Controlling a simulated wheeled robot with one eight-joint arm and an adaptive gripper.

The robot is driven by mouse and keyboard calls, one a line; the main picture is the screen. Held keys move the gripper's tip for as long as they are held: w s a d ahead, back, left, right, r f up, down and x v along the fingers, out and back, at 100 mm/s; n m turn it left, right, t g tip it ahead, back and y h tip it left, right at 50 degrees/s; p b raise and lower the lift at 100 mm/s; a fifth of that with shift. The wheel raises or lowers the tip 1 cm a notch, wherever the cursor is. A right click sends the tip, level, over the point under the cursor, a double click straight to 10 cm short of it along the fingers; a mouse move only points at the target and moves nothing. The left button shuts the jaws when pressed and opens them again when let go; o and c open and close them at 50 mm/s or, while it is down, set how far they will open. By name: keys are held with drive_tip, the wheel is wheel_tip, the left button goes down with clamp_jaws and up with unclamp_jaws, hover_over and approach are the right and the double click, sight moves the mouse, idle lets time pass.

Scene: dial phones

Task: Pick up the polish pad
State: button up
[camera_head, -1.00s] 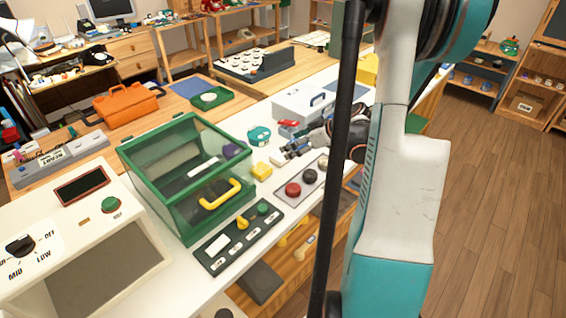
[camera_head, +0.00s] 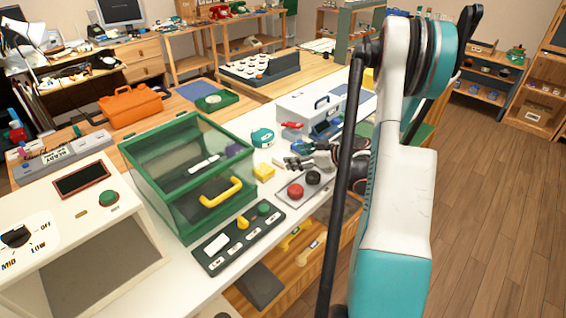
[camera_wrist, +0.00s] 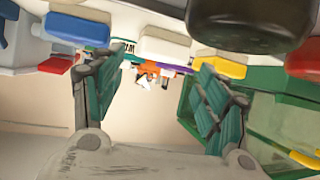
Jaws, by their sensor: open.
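A small yellow block (camera_head: 263,173) on the white counter may be the polish pad, but I cannot tell for sure. It seems to be the yellow and pale block (camera_wrist: 222,65) in the upside-down wrist view. My gripper (camera_head: 294,162) is just right of it in the head view, low over the counter. In the wrist view my gripper (camera_wrist: 162,68) has its two green-padded fingers wide apart, with nothing held between them. A red round knob (camera_head: 296,191) and a black round knob (camera_head: 313,178) sit on a grey tray close below my gripper.
A green-framed clear case (camera_head: 183,212) with a yellow handle stands left of my gripper. A dark panel (camera_head: 238,238) lies in front of it. A teal round item (camera_head: 262,137), a red item (camera_head: 292,125) and a white box (camera_head: 303,107) are behind. Free counter is narrow.

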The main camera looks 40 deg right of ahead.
drive_tip(key=shift+b+x, duration=1.25)
drive_tip(key=shift+x, duration=1.45)
drive_tip(key=c, duration=1)
